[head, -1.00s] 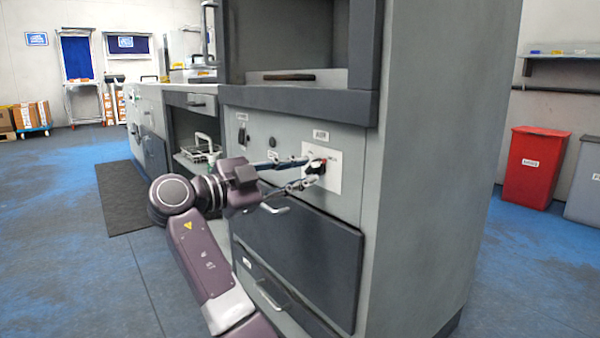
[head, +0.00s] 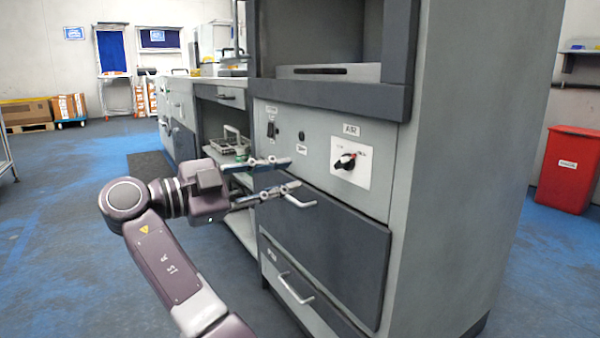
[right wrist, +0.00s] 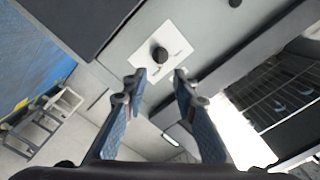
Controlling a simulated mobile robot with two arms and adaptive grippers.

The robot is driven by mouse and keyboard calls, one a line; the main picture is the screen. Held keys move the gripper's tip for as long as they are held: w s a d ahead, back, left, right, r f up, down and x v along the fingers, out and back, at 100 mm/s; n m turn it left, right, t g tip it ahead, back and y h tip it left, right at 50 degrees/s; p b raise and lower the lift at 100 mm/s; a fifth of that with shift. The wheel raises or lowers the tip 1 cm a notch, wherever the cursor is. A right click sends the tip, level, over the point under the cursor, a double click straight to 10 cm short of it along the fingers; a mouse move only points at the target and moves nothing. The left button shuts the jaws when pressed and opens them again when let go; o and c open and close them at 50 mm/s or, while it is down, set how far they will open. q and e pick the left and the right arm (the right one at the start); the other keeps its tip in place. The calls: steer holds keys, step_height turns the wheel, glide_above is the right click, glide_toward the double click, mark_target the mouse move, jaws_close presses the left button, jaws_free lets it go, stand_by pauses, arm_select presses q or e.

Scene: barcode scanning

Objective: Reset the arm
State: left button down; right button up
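My right gripper (head: 291,174) is open and empty in front of the grey cabinet (head: 440,190). Its two fingers are spread and point toward the panel. My left gripper is not in view.
Drawer handles (head: 297,290) stick out of the cabinet front below the gripper. A wire rack (head: 232,142) sits in an open bay to the left. A red bin (head: 570,168) stands at the right. The blue floor at the left is mostly free.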

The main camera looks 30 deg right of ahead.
steer(key=shift+a, duration=0.35)
